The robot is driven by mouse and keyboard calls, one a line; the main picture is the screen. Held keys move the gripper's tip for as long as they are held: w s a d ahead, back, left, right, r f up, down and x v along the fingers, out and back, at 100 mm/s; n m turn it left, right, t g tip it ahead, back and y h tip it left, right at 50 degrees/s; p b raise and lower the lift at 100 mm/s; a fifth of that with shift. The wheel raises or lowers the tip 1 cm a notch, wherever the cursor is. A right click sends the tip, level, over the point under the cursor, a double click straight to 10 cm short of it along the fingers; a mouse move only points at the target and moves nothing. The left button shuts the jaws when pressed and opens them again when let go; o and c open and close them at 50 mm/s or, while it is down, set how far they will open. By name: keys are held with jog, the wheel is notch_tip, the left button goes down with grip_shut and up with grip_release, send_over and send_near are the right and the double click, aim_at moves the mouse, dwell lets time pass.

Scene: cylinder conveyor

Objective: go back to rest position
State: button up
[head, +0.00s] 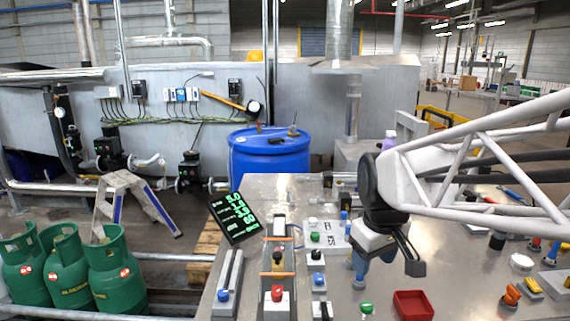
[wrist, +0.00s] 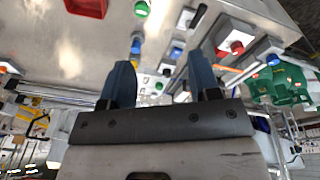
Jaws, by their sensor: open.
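My gripper (head: 385,265) hangs above the right half of the metal table (head: 385,302) in the head view. In the wrist view its two blue fingers (wrist: 160,82) stand apart with nothing held between them. A narrow conveyor-like unit (head: 278,262) with a red button at its front stands to the left of the gripper. I cannot make out a cylinder on it.
A red tray (head: 413,306) lies on the table in front of the gripper. Several button boxes (head: 316,256) stand between the conveyor-like unit and the gripper. A display (head: 233,217) stands at the table's left edge. A blue barrel (head: 269,157) stands behind the table.

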jog(key=s+f+m, duration=0.2)
jog(key=s, duration=0.5)
jog(key=s+d+f+m, duration=0.1)
jog(key=s+m, duration=0.2)
jog(key=s, duration=0.4)
jog(key=shift+s+d+f+t, duration=0.3)
jog(key=shift+f+t, duration=0.05)
jog(key=shift+t, duration=0.05)
grip_shut()
dwell(0.7)
